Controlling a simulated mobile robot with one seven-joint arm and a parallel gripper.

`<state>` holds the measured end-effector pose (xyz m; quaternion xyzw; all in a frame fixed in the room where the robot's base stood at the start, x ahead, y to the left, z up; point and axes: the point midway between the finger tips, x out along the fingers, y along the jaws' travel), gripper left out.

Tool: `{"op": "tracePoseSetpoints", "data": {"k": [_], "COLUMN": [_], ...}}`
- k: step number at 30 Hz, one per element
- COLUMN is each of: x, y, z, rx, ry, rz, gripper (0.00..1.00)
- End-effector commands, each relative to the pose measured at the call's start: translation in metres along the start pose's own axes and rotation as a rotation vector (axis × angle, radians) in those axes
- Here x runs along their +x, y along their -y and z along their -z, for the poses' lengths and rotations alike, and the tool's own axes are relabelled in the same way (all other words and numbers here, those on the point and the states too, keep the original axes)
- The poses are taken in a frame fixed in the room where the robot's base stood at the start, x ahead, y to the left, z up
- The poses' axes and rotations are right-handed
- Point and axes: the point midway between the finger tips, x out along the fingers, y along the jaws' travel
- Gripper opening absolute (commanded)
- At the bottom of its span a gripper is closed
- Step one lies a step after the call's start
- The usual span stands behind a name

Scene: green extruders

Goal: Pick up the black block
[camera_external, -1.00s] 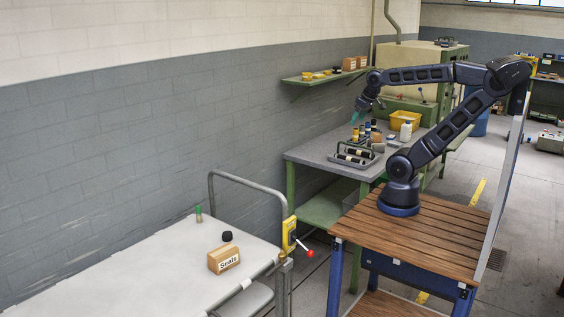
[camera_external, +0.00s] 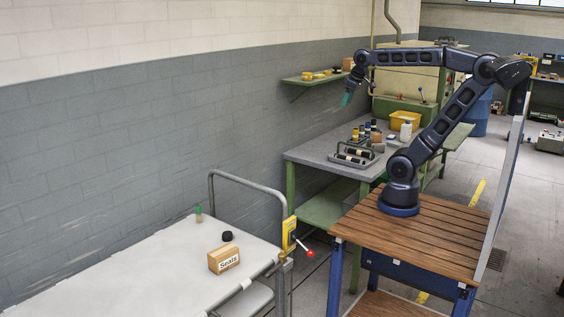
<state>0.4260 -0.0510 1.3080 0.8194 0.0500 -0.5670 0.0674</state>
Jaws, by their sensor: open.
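A small black block-like object (camera_external: 227,236) sits on the white-topped cart (camera_external: 120,270), just behind the cardboard box marked "Seals". It is too small to make out its exact shape. My gripper (camera_external: 347,99), with teal fingertips, is open and empty.
The "Seals" box (camera_external: 223,259) and a small green-topped item (camera_external: 198,214) stand on the cart. A grey rail (camera_external: 248,184) rises at the cart's right end. The grey workbench (camera_external: 310,154) holds a tray, bottles and a yellow bin (camera_external: 404,120). A green shelf (camera_external: 310,79) is on the wall.

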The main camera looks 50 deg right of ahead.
Motion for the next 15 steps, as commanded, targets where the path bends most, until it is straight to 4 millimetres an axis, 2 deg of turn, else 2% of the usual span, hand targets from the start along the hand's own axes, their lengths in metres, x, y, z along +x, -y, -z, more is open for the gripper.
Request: {"op": "tracePoseSetpoints", "data": {"k": [8, 15], "x": [-0.008, -0.006], "y": [0.041, 0.094], "z": [0.079, 0.145], "rx": [-0.223, -0.432], "ry": [0.051, 0.091], "rz": [0.021, 0.049], "gripper": [0.64, 0.64]}}
